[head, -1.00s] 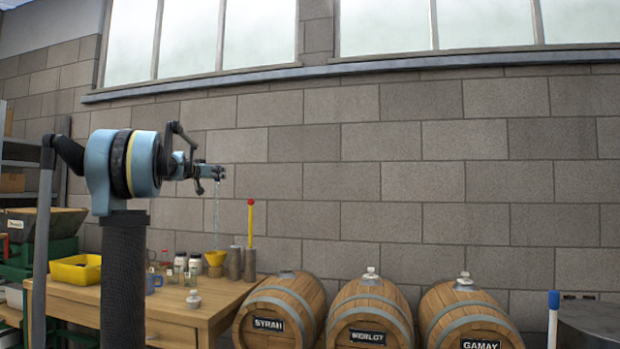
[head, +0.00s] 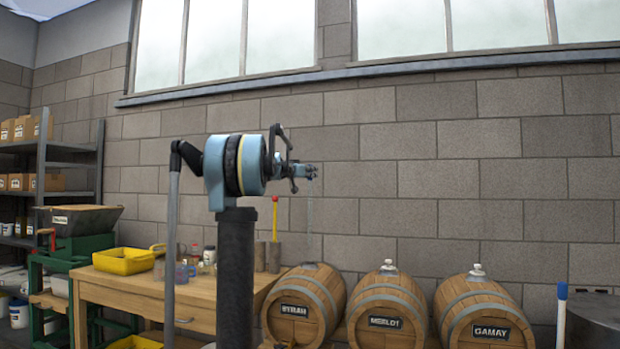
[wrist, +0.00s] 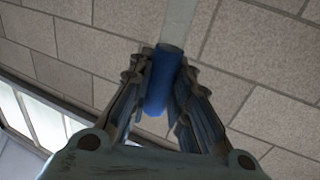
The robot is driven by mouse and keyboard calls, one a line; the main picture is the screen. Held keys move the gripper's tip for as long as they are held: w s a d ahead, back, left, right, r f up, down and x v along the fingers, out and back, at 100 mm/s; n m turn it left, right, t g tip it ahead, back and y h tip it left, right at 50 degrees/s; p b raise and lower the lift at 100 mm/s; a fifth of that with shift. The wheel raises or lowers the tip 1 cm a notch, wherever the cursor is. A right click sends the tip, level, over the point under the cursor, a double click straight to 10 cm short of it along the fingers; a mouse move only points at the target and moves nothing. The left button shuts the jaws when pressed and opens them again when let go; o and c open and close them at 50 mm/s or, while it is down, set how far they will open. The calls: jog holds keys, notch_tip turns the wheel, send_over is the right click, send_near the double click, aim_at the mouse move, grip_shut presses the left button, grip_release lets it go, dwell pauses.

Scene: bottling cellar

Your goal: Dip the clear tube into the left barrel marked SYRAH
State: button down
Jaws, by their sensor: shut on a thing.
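My gripper (head: 308,172) is shut on the blue end of the clear tube. In the wrist view, the blue end (wrist: 163,80) sits between both fingers, and the pale clear tube (wrist: 180,22) extends from it. In the head view, the tube (head: 310,215) hangs about upright below the gripper, faint against the wall. Its lower end is hard to make out. The left barrel marked SYRAH (head: 300,311) lies below the gripper, and its top shows no white stopper. In the picture the tube lines up with the barrel's top; its depth relative to the opening is unclear.
The MERLOT barrel (head: 386,304) and GAMAY barrel (head: 485,309) stand to the right, both with pale stoppers. A wooden table (head: 140,289) is to the left, with a yellow tray (head: 123,261) and a red-topped yellow rod (head: 275,217). A blue-topped white rod (head: 561,315) stands at right.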

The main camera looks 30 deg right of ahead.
send_over(310, 206)
jog(key=w, duration=0.1)
jog(key=shift+w+d+f, duration=0.1)
jog(key=shift+d+f, duration=0.05)
jog(key=shift+f, duration=1.1)
jog(key=shift+w+d+f, duration=0.1)
jog(key=shift+d+f, duration=0.05)
jog(key=shift+f, duration=1.05)
jog(key=shift+s, duration=0.1)
jog(key=shift+f, duration=1.85)
jog(key=shift+f, duration=1.85)
